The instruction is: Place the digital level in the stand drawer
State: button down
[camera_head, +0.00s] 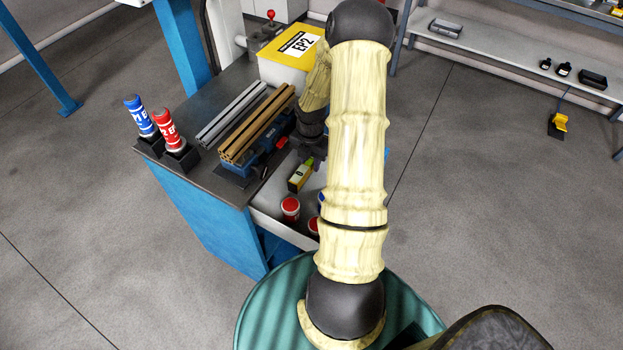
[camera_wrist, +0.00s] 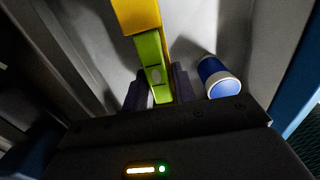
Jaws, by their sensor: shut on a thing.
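The digital level (camera_head: 299,177) is a yellow-green bar with a dark patch. It shows below my gripper (camera_head: 310,150), over the open stand drawer (camera_head: 282,229). In the wrist view the level (camera_wrist: 152,60) is yellow above and green below. Its green end sits between the two dark fingers of my gripper (camera_wrist: 160,90), which is shut on it. The drawer's pale inside (camera_wrist: 100,45) lies behind the level. I cannot tell whether the level touches the drawer floor. My arm hides the right part of the drawer in the head view.
A red can (camera_head: 290,208) stands in the drawer, with another partly behind my arm. A blue can (camera_wrist: 218,78) is right of the fingers. On the bench top are brown bars (camera_head: 256,123), grey bars (camera_head: 232,114), blue and red bottles (camera_head: 165,126) and a yellow EP2 box (camera_head: 290,47).

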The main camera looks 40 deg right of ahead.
send_over(310, 185)
notch_tip(310, 185, down, 5)
jog(key=shift+s+f, duration=0.1)
jog(key=shift+f, duration=1.85)
jog(key=shift+f, duration=0.2)
jog(key=c, duration=1.1)
grip_release()
jog(key=shift+r, duration=0.1)
